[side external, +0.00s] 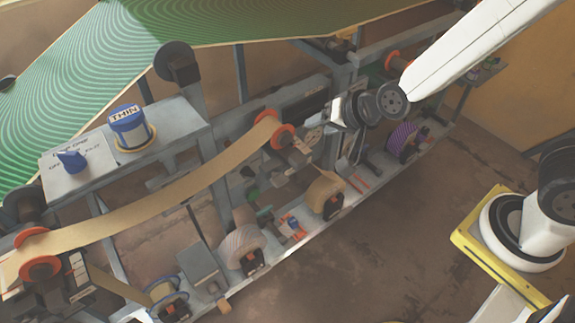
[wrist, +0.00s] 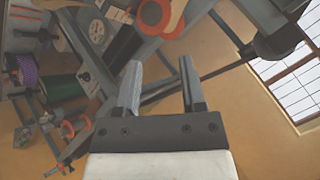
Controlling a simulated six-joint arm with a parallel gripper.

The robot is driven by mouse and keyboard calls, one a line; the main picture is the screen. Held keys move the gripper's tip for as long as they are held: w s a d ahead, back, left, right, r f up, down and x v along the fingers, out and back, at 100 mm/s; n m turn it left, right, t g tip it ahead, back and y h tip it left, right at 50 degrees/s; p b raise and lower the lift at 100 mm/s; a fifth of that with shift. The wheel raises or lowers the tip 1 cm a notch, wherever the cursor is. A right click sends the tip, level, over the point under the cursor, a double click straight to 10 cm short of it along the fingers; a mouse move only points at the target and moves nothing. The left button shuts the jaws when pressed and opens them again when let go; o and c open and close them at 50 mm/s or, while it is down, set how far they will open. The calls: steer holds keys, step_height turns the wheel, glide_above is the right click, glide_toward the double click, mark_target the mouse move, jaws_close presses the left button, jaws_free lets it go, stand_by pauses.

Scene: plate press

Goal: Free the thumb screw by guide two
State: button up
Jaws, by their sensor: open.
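My gripper (wrist: 160,66) is open and empty in the wrist view, its two grey fingers apart. In the side view my gripper (side external: 322,116) hangs by the machine's upper rail, to the right of an orange-flanged guide roller (side external: 282,137) that carries the tan web (side external: 170,200). An orange flange (wrist: 152,12) also shows at the top of the wrist view, beyond the fingertips. More orange-flanged rollers sit at the lower left (side external: 40,268) and upper right (side external: 393,60). I cannot read which guide is number two. I cannot make out a thumb screw with certainty in either view.
A grey box with a blue-topped cup marked THIN (side external: 128,122) and a blue knob (side external: 71,160) stands at the left. A purple spool (side external: 402,140) and several other spools sit on the lower rail. The floor (side external: 400,240) in front is clear.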

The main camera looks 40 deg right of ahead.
mark_target(283, 184)
steer(key=s+a+r+m+t+h, duration=0.2)
steer(key=s+a+m+t, duration=0.1)
steer(key=a+m+t, duration=0.55)
step_height(283, 184, down, 19)
steer(key=d+m, duration=0.1)
steer(key=m, duration=0.1)
steer(key=shift+d+t, duration=0.35)
steer(key=shift+w, duration=0.15)
steer(key=shift+w, duration=3.85)
jaws_close()
